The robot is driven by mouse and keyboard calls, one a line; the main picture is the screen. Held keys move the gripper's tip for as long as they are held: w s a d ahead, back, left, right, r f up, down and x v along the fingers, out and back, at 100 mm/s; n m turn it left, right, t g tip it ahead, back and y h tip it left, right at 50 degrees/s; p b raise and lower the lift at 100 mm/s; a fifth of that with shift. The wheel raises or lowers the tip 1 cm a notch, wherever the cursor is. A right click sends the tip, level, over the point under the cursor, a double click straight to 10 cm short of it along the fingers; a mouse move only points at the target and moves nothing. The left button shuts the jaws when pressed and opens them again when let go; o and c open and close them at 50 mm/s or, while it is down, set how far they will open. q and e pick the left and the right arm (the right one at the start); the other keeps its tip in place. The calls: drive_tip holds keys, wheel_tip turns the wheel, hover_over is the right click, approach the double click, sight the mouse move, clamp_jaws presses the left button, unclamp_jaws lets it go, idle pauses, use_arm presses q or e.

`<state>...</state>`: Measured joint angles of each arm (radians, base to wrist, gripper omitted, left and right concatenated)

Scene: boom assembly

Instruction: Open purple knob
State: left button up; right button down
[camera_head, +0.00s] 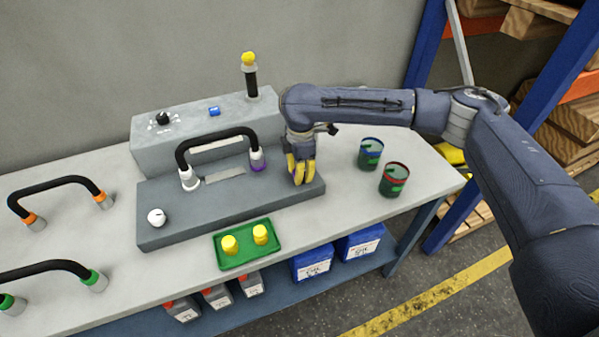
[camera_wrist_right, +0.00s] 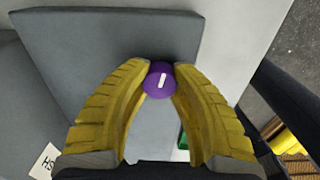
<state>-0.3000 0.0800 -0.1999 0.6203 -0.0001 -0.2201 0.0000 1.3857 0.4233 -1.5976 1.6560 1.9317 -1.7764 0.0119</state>
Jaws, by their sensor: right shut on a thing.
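The purple knob (camera_wrist_right: 159,82), round with a short white mark on its face, sits on the grey base of the fixture in the right wrist view. My right gripper (camera_wrist_right: 160,73) has its yellow fingertips closed on both sides of the knob. In the head view, my right gripper (camera_head: 301,180) points down at the right end of the grey fixture (camera_head: 215,212) and hides the knob. The left gripper is in neither view.
A black hose (camera_head: 215,137) with a white end and a purple end (camera_head: 257,165) arches over the fixture. A white knob (camera_head: 156,217) sits at its left. A green tray (camera_head: 247,256) with yellow pieces lies in front. Two cups (camera_head: 394,179) stand to the right.

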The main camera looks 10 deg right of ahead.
drive_tip(key=shift+d+f+n, duration=0.1)
drive_tip(key=shift+d+n, duration=0.15)
drive_tip(key=shift+n, duration=0.05)
drive_tip(key=c, duration=1.3)
unclamp_jaws()
drive_tip(key=shift+d, duration=0.1)
drive_tip(key=shift+c, duration=0.2)
drive_tip(key=o, duration=0.4)
drive_tip(key=shift+r, duration=6.05)
